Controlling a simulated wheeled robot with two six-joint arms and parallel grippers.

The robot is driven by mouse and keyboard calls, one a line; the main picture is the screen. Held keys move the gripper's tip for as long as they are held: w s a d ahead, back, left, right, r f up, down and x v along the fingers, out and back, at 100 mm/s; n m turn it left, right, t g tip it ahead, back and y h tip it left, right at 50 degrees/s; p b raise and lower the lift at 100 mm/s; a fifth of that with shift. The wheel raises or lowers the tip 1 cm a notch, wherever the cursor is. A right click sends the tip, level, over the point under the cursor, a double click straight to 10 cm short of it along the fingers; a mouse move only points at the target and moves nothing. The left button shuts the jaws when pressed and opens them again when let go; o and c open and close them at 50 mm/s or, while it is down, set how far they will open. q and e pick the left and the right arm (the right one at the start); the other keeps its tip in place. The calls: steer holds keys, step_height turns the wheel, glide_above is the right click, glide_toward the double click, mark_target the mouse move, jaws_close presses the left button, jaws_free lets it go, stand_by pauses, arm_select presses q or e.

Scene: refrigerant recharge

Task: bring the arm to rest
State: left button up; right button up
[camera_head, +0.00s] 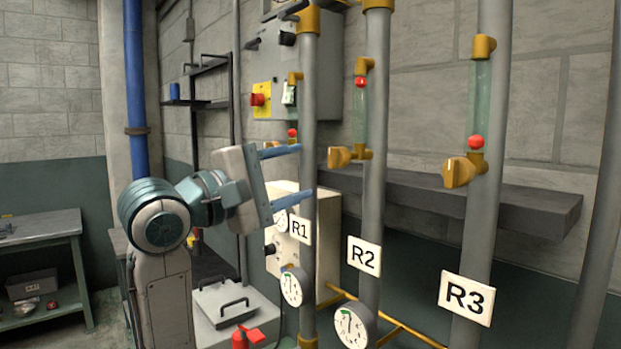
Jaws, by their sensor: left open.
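My left arm comes in from the lower left, and its gripper (290,172) is raised in front of the R1 pipe (325,90). Its two blue fingers point right and stand well apart, open, with nothing seen between them. The fingertips overlap the R1 pipe in the picture; I cannot tell whether they touch it. A small red ball (292,132) of the R1 sight glass shows just above the upper finger. My right gripper is not in view.
A grey control box (285,75) hangs behind R1. A workbench (40,228) stands at the far left.

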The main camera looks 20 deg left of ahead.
arm_select(q)
steer(key=shift+s+a, duration=0.25)
steer(key=shift+s, duration=0.15)
steer(key=shift+f, duration=0.15)
